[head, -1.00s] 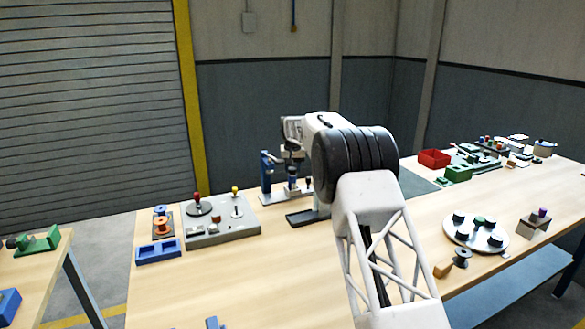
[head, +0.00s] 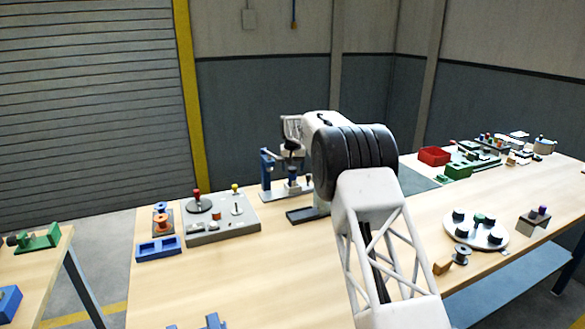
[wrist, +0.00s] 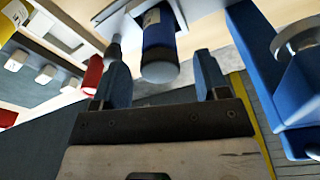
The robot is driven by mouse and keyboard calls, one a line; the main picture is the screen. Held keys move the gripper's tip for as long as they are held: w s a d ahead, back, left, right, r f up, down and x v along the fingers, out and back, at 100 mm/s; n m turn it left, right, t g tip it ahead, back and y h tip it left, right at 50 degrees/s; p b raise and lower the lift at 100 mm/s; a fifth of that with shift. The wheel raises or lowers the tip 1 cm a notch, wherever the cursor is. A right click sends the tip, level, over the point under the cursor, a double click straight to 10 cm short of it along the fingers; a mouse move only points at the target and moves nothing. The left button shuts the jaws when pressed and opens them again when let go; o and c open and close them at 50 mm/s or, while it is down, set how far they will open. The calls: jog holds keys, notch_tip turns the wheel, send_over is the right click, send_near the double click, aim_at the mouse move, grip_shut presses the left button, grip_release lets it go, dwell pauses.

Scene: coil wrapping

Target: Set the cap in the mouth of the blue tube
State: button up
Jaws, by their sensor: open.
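The blue tube (head: 292,174) stands upright beside a blue stand (head: 265,175) at the back of the table. I cannot tell whether that end is an open mouth or the cap. My gripper (wrist: 163,80) is open, its two blue fingertips spread to either side of the tube's near end, with gaps on both sides. I cannot make out the cap for certain.
The blue stand (wrist: 262,60) rises close to the right finger in the wrist view. A dark post (wrist: 113,48) is near the left finger. A grey board with knobs (head: 222,220) and a blue tray (head: 158,248) lie to the left.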

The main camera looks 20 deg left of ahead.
aim_at(293, 169)
jog(key=shift+s+d+r, duration=0.1)
jog(key=shift+s+r, duration=0.1)
jog(key=shift+r, duration=1.75)
jog(key=shift+s+d+r, duration=0.1)
jog(key=shift+s+r, duration=0.1)
jog(key=shift+r, duration=1.7)
